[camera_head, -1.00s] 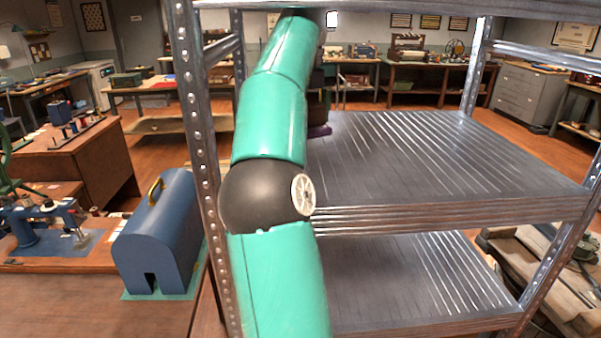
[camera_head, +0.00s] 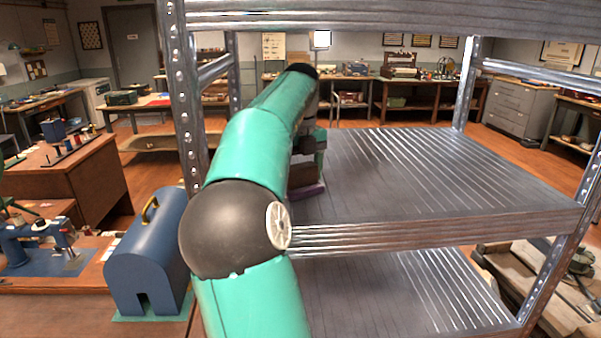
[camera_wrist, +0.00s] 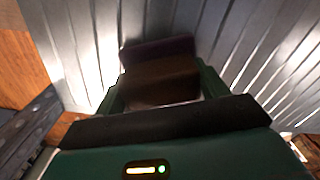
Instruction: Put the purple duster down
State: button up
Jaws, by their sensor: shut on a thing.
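The purple duster (camera_head: 309,191) has a brown block on top and a purple pad underneath. It is low over the left part of the middle metal shelf (camera_head: 420,170), pad down. I cannot tell whether the pad touches the shelf. In the wrist view the duster (camera_wrist: 160,80) sits between the two green fingers of my gripper (camera_wrist: 161,88), which is shut on it. In the head view my green arm hides part of the duster and most of the gripper (camera_head: 312,155).
The middle shelf is otherwise bare, with free room to the right. A metal upright (camera_head: 185,100) stands left of my arm, and an upper shelf (camera_head: 380,18) hangs above. A lower shelf (camera_head: 390,295) is below. A blue domed case (camera_head: 150,250) stands at the left.

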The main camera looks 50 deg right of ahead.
aim_at(301, 165)
jog(key=o, duration=0.9)
jog(key=shift+f, duration=0.1)
notch_tip(301, 165, up, 8)
jog(key=shift+f, duration=0.1)
dwell(0.5)
